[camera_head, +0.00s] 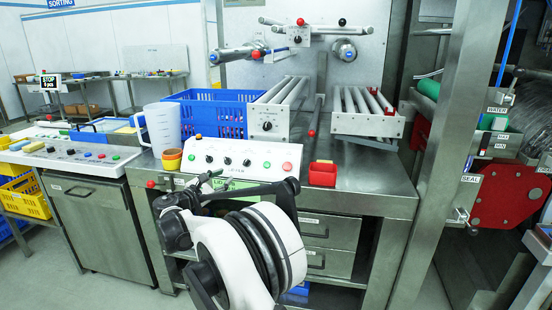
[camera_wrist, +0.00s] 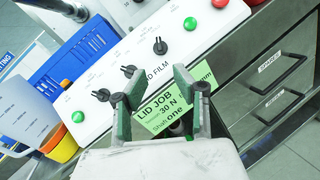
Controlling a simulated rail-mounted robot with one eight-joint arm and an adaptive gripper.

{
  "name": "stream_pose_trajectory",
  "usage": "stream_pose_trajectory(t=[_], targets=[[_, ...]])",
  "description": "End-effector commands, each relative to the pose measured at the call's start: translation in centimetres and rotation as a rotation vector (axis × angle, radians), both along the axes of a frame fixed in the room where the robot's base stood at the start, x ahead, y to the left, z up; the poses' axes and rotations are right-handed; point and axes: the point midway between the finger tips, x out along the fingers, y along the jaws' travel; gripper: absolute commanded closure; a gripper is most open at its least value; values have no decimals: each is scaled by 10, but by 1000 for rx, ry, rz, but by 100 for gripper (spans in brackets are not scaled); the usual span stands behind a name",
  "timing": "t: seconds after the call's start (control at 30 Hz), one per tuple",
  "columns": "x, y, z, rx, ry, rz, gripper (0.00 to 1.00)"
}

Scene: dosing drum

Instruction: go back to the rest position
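My gripper (camera_wrist: 158,92) shows in the wrist view with its two green-grey fingers apart and nothing between them. It points at the front of the white lid film control panel (camera_wrist: 205,22). A green lid job label (camera_wrist: 172,98) shows behind and between the fingers. In the head view my arm reaches up to the same panel (camera_head: 228,158), and the gripper is mostly hidden behind my wrist. I cannot tell whether a fingertip touches the panel or the label.
A red bin (camera_head: 322,174) stands right of the panel. A clear jug (camera_head: 162,128), a yellow-orange cup (camera_head: 171,160) and a blue crate (camera_head: 215,113) stand left and behind. Rollers (camera_head: 365,112) lie at the back. A steel post (camera_head: 455,130) rises at right.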

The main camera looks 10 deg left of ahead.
Motion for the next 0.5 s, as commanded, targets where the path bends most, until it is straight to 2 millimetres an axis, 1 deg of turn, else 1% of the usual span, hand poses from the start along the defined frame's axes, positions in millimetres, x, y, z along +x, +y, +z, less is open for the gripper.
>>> stream_pose_trajectory(t=[0.07, 0.13, 0.17, 0.23, 0.37, 0.5], targets=[[1, -3, 2, 7, 3, -3, 72], [5, -13, 8, 26, 11, -10, 72], [8, -20, 12, 39, 16, -16, 72], [13, -39, 23, 82, 33, -31, 72], [24, -89, 49, 194, 74, -72, 72], [27, -145, 74, 328, 114, -125, 72]])
